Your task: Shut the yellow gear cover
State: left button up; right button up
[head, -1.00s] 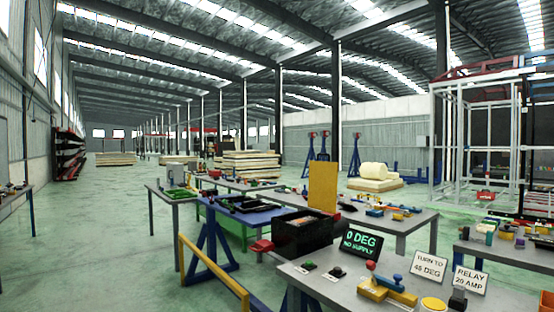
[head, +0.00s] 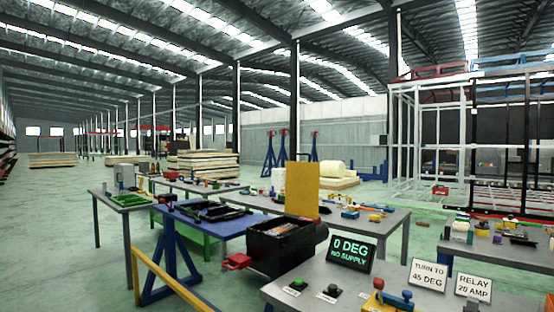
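The yellow gear cover (head: 302,190) is a flat yellow panel in the head view, right of the middle. It stands upright, open, at the back edge of a black open-topped box (head: 283,254). Some small parts show inside the box, too dark to make out. A red piece (head: 236,262) sticks out from the box's left side. Neither of my grippers is in view, and nothing touches the cover.
A grey table (head: 330,292) in front holds a green-lit "0 DEG" sign (head: 351,252), white signs and small controls. A yellow rail (head: 170,282) stands at the left front. A blue table (head: 215,222) is behind the box. Green floor at the left is free.

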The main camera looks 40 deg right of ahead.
aim_at(302, 178)
jog(key=z, duration=0.2)
jog(key=i, duration=0.75)
jog(key=z, duration=0.55)
